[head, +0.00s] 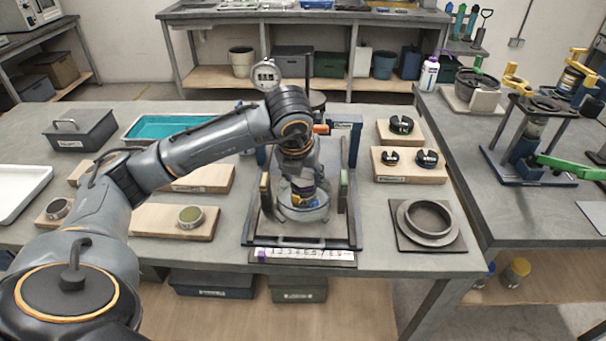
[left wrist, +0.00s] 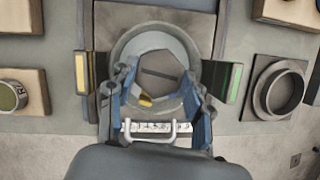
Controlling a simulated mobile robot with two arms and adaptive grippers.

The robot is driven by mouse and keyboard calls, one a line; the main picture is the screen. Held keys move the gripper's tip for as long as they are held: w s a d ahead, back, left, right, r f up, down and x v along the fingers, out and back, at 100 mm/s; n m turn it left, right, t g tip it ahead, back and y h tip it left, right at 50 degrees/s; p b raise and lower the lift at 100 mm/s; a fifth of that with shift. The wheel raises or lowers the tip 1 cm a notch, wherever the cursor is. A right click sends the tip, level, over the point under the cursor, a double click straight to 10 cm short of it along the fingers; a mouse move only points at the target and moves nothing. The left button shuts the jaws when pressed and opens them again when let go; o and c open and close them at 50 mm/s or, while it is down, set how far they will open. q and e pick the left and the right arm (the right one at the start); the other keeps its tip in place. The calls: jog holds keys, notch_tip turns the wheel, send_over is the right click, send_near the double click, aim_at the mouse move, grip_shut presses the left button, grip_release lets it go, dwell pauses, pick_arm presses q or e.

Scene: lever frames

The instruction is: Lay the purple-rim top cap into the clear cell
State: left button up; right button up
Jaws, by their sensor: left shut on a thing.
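My left gripper (head: 303,194) reaches down into the middle of the blue-grey press frame (head: 349,218) on the bench. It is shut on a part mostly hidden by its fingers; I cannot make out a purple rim. Its blue fingers (left wrist: 163,93) show in the left wrist view. A pale, see-through round vessel (head: 303,212), which looks like the clear cell, stands just below the fingertips. Its wide ring also shows in the left wrist view (left wrist: 124,47). I cannot tell whether the held part touches it. My right gripper is out of view.
Wooden blocks with dark fittings (head: 427,159) and a grey ring on a plate (head: 428,218) are to the right. A small tin (head: 190,217) sits left.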

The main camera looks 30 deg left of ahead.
pick_arm(q)
jog(key=shift+f+b, duration=0.1)
jog(key=shift+b, duration=0.2)
dwell(0.4)
jog(key=o, duration=1.5)
